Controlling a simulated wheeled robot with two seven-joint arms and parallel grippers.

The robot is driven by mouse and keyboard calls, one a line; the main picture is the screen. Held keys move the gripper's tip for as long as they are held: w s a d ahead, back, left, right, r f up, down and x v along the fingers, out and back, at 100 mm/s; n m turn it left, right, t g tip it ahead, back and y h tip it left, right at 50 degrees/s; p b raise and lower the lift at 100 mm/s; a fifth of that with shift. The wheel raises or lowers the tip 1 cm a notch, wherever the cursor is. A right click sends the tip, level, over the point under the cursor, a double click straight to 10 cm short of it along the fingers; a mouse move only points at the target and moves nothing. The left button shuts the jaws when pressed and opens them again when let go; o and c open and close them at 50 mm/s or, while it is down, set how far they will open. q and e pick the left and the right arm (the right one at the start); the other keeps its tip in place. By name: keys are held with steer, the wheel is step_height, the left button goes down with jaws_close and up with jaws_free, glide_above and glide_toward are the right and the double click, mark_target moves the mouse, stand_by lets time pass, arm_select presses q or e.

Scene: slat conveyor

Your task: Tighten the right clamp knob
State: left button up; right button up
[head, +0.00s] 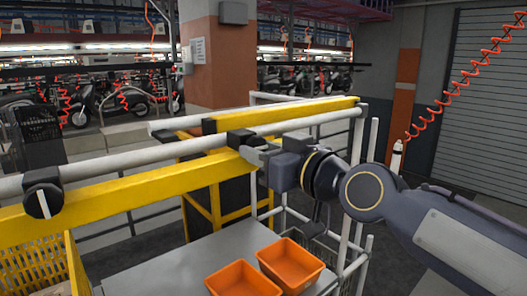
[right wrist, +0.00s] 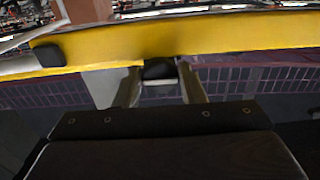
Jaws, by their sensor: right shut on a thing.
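The right clamp (head: 240,137) is a black block on the white rail and yellow beam, near the middle of the head view. My right gripper (head: 258,154) reaches it from the right and is shut on its knob. In the right wrist view the dark knob (right wrist: 158,70) sits between the two fingers of the gripper (right wrist: 160,88), with a pale bar at its lower edge. The gripper hides most of the knob in the head view. The left clamp (head: 42,187) is black with a pale, nearly upright bar. My left gripper is not in view.
The yellow beam (head: 130,184) and white rail (head: 120,163) cross in front of me. Two orange bins (head: 245,280) (head: 292,264) stand on the grey table (head: 160,270) below my right arm. A yellow crate (head: 35,262) is at left. A white post (head: 357,150) stands beside my arm.

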steer(key=shift+m, duration=0.3)
steer(key=m, duration=1.7)
steer(key=shift+s+a+r, duration=0.1)
steer(key=shift+a+r, duration=0.05)
stand_by(0.4)
steer(key=o, duration=1)
steer(key=shift+s, duration=0.1)
